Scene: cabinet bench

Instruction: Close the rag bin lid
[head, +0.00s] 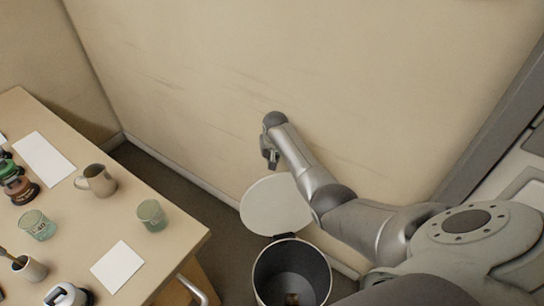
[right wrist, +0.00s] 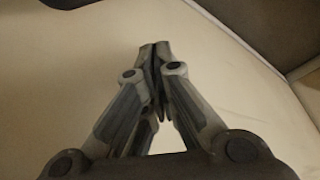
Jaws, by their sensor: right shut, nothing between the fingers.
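The rag bin (head: 291,272) stands on the floor at the bottom middle of the head view, dark grey and open at the top, with something small and brown at its bottom. Its round pale lid (head: 275,205) stands raised at the bin's far side, toward the wall. My right gripper (head: 271,160) is beyond the lid's upper edge, close to the wall, with my forearm passing over the lid's right side. In the right wrist view the right gripper (right wrist: 155,55) has its fingertips together and empty. My left gripper is not in view.
A wooden bench (head: 190,238) at left holds a metal jug (head: 96,180), green cups (head: 152,215), white sheets (head: 117,266) and jars. A metal handle (head: 194,289) sticks out at its side near the bin. The beige wall (head: 330,80) is close behind the right gripper.

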